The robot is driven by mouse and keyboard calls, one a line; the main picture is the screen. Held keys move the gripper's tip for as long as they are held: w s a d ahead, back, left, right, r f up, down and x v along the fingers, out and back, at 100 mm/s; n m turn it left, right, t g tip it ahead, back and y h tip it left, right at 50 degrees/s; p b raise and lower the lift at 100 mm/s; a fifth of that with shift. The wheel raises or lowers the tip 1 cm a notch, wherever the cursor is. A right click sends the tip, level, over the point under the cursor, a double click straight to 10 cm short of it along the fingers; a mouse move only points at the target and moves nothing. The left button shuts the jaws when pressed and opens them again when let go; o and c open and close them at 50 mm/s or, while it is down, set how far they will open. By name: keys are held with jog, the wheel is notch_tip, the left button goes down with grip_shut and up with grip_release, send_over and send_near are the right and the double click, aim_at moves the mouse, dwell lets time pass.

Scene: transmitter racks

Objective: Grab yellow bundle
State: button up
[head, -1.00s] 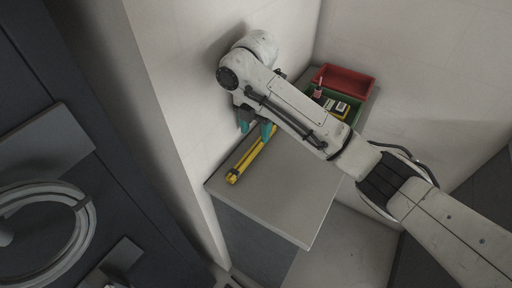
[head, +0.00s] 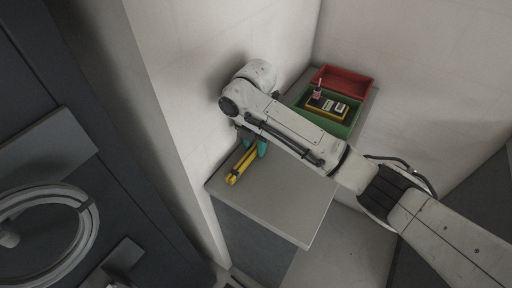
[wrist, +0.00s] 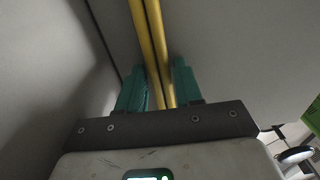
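The yellow bundle (head: 240,166) is a set of long thin yellow rods lying along the wall side of the grey bench top. Its far end is hidden under my arm in the head view. My gripper (head: 252,146), with teal fingers, is down at the bundle. In the wrist view, the yellow bundle (wrist: 153,45) runs between the two teal fingers of my gripper (wrist: 160,82). The fingers stand apart on either side of the rods, with a small gap visible at the right finger.
A red tray (head: 346,83) and a green tray (head: 352,122) stand at the back of the bench (head: 290,205). The green tray holds a yellow-edged item and a small pinkish thing. The wall rises close on the left. The front of the bench is clear.

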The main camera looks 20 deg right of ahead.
grip_shut()
jog(key=shift+r, duration=0.15)
